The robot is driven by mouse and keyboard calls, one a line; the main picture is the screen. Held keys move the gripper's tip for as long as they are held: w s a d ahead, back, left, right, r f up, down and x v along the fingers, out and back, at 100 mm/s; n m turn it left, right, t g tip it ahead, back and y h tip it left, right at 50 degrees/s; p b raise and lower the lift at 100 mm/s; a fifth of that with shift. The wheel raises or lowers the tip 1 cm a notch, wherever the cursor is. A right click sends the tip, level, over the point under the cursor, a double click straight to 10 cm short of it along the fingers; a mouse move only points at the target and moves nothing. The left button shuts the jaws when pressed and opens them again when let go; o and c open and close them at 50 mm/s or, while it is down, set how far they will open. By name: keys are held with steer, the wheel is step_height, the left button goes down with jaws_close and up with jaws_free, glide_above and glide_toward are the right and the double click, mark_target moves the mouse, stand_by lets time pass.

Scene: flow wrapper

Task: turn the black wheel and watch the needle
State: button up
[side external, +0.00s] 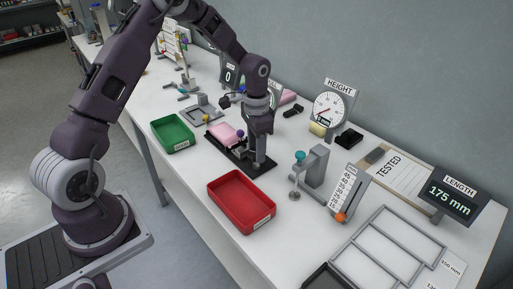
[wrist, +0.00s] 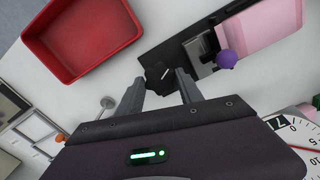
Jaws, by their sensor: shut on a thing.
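My gripper (side external: 259,163) points down at the right end of a long black fixture (side external: 225,150). In the wrist view its two fingers (wrist: 160,80) are a little apart, shut on the black wheel (wrist: 158,73), a dark part with a short white mark. The wheel's outline merges with the black base. A white dial (wrist: 297,140) with a red needle is cut off at the wrist view's lower right; in the side view my arm hides most of a dial there. Another white dial labelled HEIGHT (side external: 330,108) shows a red needle.
A pink block (wrist: 265,30) and purple knob (wrist: 226,59) sit along the fixture. A red tray (side external: 239,226) and green tray (side external: 183,148) stand near the front edge. A stand with a teal knob (side external: 299,156) is at the right. The LENGTH display (side external: 453,192) reads 175 mm.

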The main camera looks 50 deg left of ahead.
steer(key=o, duration=1.4)
step_height(320, 180, up, 7)
steer(key=shift+r, duration=0.1)
steer(key=s+d+r+t+y, duration=0.1)
steer(key=s+d+r+t, duration=0.15)
steer(key=s+r, duration=0.55)
steer(key=s+d+r+n+t, duration=0.1)
steer(key=s+d+r, duration=0.1)
steer(key=s, duration=0.4)
steer(key=s+d+r+n+t, duration=0.1)
steer(key=s+d+r, duration=0.1)
steer(key=s, duration=0.5)
steer(key=s+d+r+n+t+h, duration=0.1)
steer(key=s+d+r, duration=0.2)
steer(key=s, duration=0.3)
steer(key=shift+s+r, duration=0.35)
steer(key=shift+r, duration=0.2)
